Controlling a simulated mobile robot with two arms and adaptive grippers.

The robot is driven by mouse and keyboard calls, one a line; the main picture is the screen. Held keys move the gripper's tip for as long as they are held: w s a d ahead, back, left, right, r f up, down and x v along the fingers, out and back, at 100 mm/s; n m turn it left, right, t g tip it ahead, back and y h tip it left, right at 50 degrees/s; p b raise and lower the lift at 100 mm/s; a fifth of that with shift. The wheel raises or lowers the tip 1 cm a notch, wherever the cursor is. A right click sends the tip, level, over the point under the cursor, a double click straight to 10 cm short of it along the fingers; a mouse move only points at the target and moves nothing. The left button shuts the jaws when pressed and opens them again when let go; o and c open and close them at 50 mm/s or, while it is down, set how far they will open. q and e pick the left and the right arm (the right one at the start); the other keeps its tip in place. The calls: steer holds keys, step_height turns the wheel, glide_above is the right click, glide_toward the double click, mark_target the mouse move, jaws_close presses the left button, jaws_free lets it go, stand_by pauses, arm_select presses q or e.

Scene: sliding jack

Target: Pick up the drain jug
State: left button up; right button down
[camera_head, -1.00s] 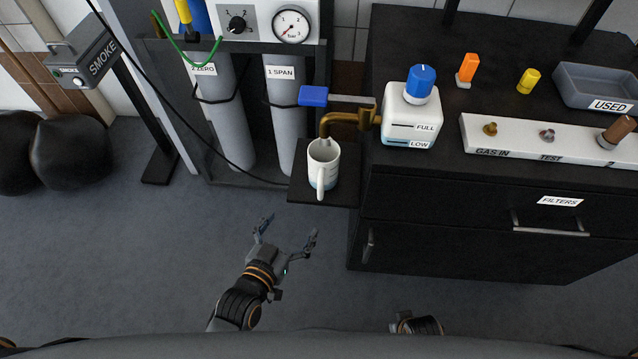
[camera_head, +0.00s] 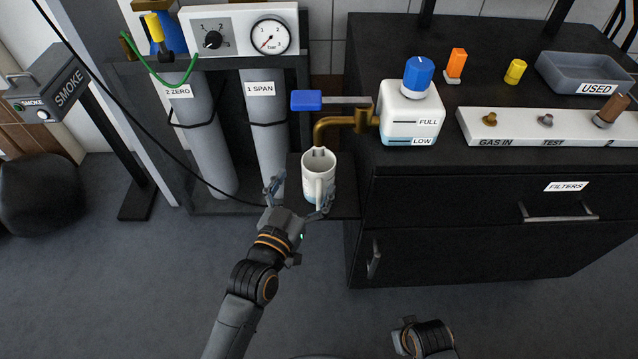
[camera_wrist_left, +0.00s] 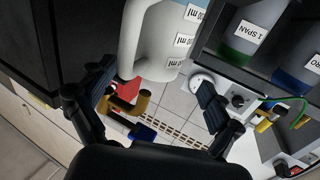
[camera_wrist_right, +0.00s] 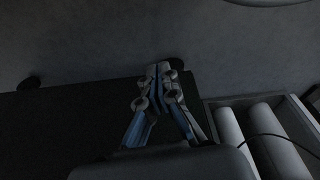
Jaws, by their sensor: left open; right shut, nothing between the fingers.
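The drain jug (camera_head: 318,172) is a white jug with a handle on its near side. It stands upright on a small black shelf (camera_head: 346,200), below the brass tap (camera_head: 340,125) with the blue lever. My left gripper (camera_head: 299,198) is open in front of the jug, one finger at its left and one near the handle. In the left wrist view the jug (camera_wrist_left: 150,50) with its ml labels shows beyond the open fingers (camera_wrist_left: 150,100). Contact cannot be told. My right gripper (camera_wrist_right: 163,75) is shut and empty in the right wrist view.
A white tank (camera_head: 411,112) marked FULL and LOW stands on the black cabinet (camera_head: 450,200) right of the jug. Grey cylinders (camera_head: 263,130) stand close at the left. A thin black cable crosses near the shelf. The floor in front is clear.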

mark_target(313, 176)
arm_select(q)
steer(key=x, duration=0.5)
steer(key=shift+s+d+b, duration=0.15)
steer(key=shift+d+b, duration=0.1)
steer(key=shift+b, duration=0.15)
steer(key=c, duration=1.7)
steer(key=shift+c, duration=0.5)
arm_select(e)
steer(key=r, duration=0.3)
steer(key=shift+w, duration=0.4)
arm_select(q)
steer(key=shift+r, duration=0.1)
